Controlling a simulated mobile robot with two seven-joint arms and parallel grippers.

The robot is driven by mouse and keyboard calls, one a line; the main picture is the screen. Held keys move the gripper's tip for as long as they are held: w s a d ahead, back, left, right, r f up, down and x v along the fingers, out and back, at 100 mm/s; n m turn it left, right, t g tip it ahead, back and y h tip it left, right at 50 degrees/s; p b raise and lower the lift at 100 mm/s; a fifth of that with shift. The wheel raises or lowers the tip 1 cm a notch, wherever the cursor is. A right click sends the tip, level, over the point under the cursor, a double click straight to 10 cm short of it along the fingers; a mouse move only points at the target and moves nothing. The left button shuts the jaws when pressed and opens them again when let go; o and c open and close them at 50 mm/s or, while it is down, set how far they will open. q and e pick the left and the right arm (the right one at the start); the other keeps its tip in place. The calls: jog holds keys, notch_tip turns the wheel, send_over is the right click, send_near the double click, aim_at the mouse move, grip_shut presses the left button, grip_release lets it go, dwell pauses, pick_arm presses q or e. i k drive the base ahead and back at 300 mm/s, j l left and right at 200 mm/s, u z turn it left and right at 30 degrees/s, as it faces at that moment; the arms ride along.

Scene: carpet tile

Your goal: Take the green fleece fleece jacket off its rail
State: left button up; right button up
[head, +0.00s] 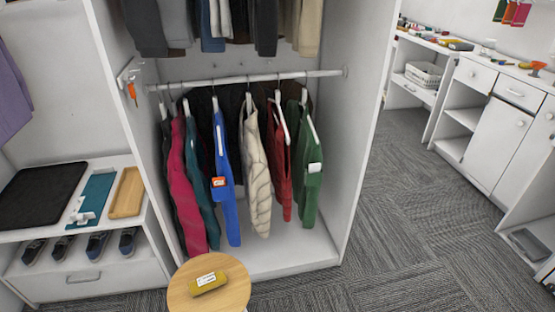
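A green jacket (310,190) hangs at the right end of the rail (250,78) in the open wardrobe. It is on a white hanger (313,129) and has a white tag (315,168) near its middle. A red garment (281,180) hangs close to its left. A dark teal garment (200,190) hangs further left on the same rail. Neither of my grippers is in the head view.
Cream (254,175), blue (226,190) and crimson (185,200) garments share the rail. The wardrobe's right side panel (355,130) stands right of the green jacket. A round wooden stool (235,285) with a yellow item (208,284) stands in front. Carpet (400,220) is clear to the right.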

aim_at(305, 148)
jog(key=i+l+u, duration=0.1)
jog(key=u, duration=0.25)
jog(key=i+l+u, duration=0.1)
jog(key=u, duration=0.25)
jog(key=l+u, duration=0.15)
jog(key=u, duration=0.2)
jog(key=i+l+u, duration=0.15)
jog(key=l, duration=0.15)
jog(key=l+u, duration=0.1)
jog(key=l, duration=0.15)
jog(key=i+l+u, duration=0.15)
jog(key=l, duration=0.15)
